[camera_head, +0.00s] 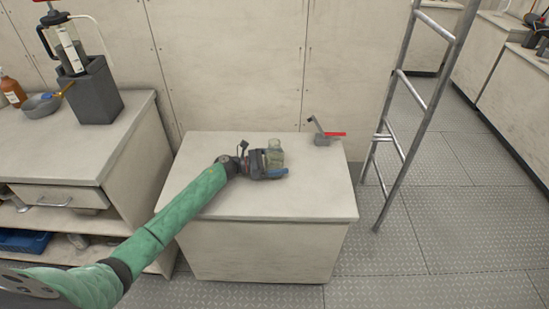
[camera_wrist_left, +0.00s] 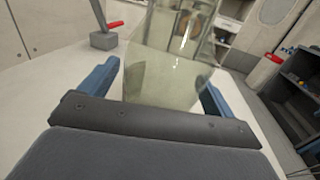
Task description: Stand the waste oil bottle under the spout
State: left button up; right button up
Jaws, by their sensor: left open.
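A clear, pale yellowish bottle (camera_head: 275,147) stands upright on the white cabinet top in the middle of the head view. My left gripper (camera_head: 272,170) is low over that top, open, with its blue-padded fingers on either side of the bottle. In the left wrist view the bottle (camera_wrist_left: 165,75) fills the space between the open fingers, with a gap showing at the left one. A pump-like device (camera_head: 70,45) with a clear curved tube stands in a dark grey box at the upper left; I cannot tell for sure whether its tube is the spout. My right gripper is not in view.
A red-handled grey fitting (camera_head: 322,136) sits behind and right of the bottle. A metal ladder (camera_head: 400,140) leans right of the cabinet top (camera_head: 315,200). The left bench (camera_head: 60,150) carries a grey bowl (camera_head: 40,105) and an amber bottle (camera_head: 12,92).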

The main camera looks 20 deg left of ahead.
aim_at(279, 153)
pick_arm(q)
jog(key=shift+w+d, duration=0.15)
jog(key=shift+d, duration=0.1)
jog(key=shift+f, duration=0.1)
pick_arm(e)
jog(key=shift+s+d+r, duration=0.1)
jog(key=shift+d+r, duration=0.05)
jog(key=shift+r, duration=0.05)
pick_arm(q)
jog(key=shift+c, duration=0.2)
jog(key=c, duration=1.1)
